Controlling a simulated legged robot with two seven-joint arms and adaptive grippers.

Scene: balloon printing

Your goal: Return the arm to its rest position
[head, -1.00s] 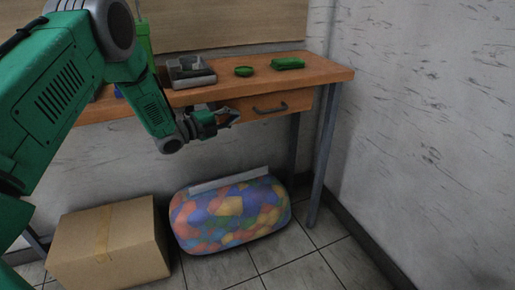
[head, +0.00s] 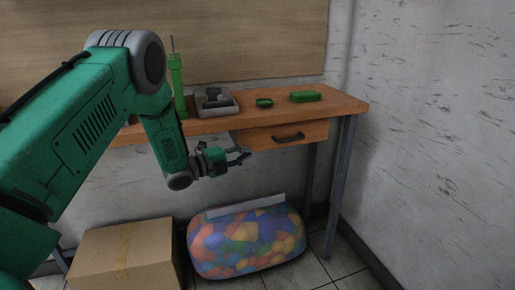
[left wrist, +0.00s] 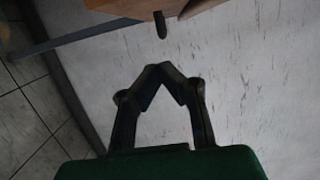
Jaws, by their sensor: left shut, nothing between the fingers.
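My left arm comes in from the left in the head view. Its gripper (head: 240,157) is in front of the table, just below the tabletop edge and left of the drawer handle. In the left wrist view the fingertips of the left gripper (left wrist: 162,72) meet, shut with nothing between them. The wooden table (head: 345,103) has a drawer (head: 262,138) with a dark handle (head: 288,138). The handle also shows in the left wrist view (left wrist: 160,25), beyond the fingertips and apart from them. My right gripper is not in view.
Below stand a cardboard box (head: 125,255) and a bag of coloured balls (head: 245,243). The wall bounds the right.

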